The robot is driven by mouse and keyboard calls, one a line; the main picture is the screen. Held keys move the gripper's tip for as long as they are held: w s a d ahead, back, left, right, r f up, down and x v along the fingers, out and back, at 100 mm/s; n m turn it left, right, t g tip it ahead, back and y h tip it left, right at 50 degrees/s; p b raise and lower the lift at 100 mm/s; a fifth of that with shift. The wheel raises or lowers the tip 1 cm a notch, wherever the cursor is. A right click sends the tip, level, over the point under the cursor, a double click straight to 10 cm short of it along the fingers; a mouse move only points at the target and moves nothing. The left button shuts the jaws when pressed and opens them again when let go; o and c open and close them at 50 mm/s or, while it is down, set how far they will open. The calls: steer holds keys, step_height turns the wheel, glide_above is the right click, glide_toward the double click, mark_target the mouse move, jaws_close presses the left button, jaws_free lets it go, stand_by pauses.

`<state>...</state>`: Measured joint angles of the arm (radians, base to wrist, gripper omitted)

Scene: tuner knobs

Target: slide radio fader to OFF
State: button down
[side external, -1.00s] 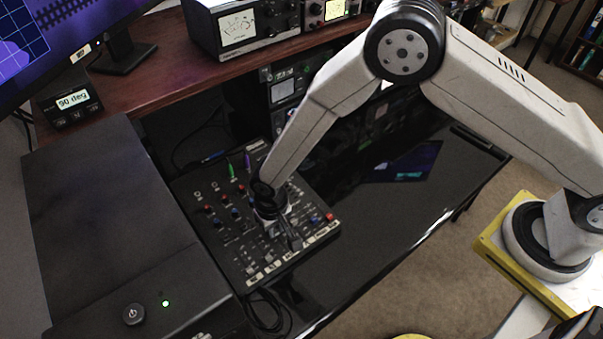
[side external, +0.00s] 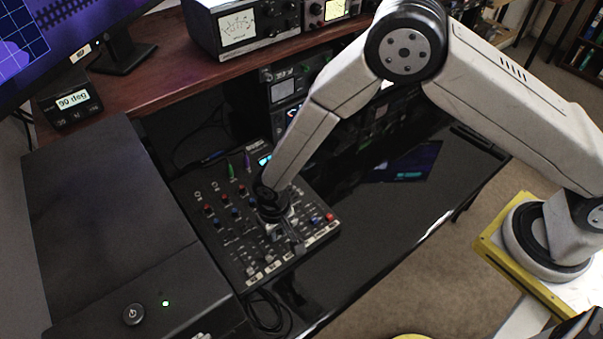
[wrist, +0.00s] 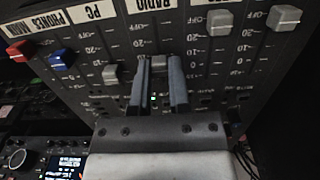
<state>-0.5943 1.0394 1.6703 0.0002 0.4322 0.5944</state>
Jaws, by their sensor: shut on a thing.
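The mixer panel (side external: 305,203) lies on the black desk. In the wrist view, the grey radio fader cap (wrist: 158,62) sits in the column under the RADIO label (wrist: 152,4). The OFF mark (wrist: 138,22) is near that label, and the cap is apart from it, some way down the scale. My gripper (wrist: 158,74) is shut on this cap, with one dark finger on each side. In the side view my gripper (side external: 298,246) reaches down to the panel's front part; the cap cannot be made out there.
Neighbouring faders stand close: a grey cap (wrist: 112,75) on the left and two grey caps (wrist: 220,22) (wrist: 285,18) on the right near their OFF marks. A blue cap (wrist: 62,60) and a red cap (wrist: 20,50) are farther left. A black case (side external: 110,210) flanks the mixer.

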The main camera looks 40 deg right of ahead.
mark_target(288, 251)
steer(key=shift+s+f, duration=0.2)
steer(key=shift+s, duration=1.8)
steer(key=c, duration=0.6)
jaws_free()
steer(key=shift+r, duration=0.1)
steer(key=shift+w+r, duration=0.1)
steer(key=shift+r, duration=3.7)
